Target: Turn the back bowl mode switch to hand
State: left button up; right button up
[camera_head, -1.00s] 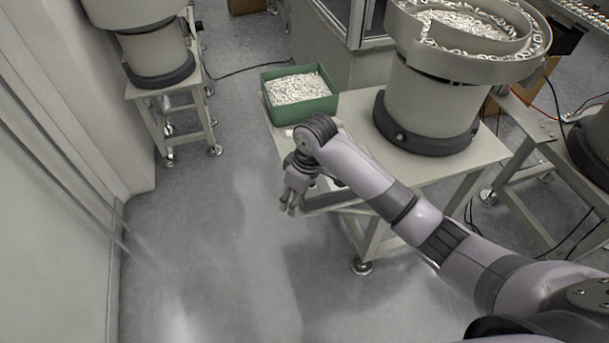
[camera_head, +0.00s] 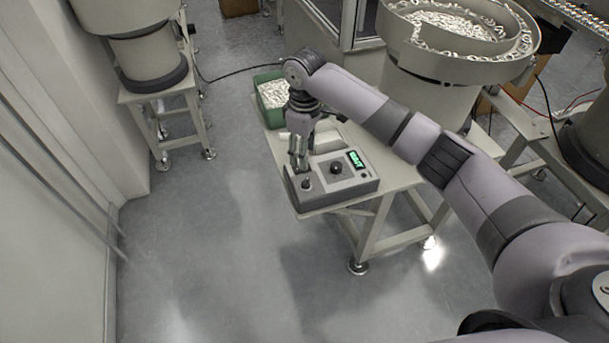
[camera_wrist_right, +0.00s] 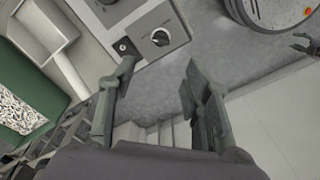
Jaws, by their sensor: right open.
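The bowl control box (camera_head: 346,189) sits on the front of the feeder table. A selector switch with a dark pointer knob (camera_head: 306,184) is on its grey left end. In the right wrist view this switch (camera_wrist_right: 160,38) shows on a pale round plate, ahead of the fingers. I cannot read its labels. My right gripper (camera_head: 299,166) points down over the left end of the box, close behind the switch. In the wrist view its fingers (camera_wrist_right: 160,75) are apart with nothing between them. A small dark gripper, seemingly my left (camera_wrist_right: 305,46), shows at the wrist view's right edge.
A black dial (camera_head: 336,168) and a green lit display (camera_head: 357,159) are on the box. A green bin of white parts (camera_head: 262,106) stands behind. A bowl feeder (camera_head: 440,75) is on the table's right.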

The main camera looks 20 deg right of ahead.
aim_at(305, 180)
notch_tip(305, 180, down, 10)
jog(key=shift+f, duration=0.25)
jog(key=shift+c, duration=0.6)
jog(key=shift+p, duration=0.3)
grip_shut()
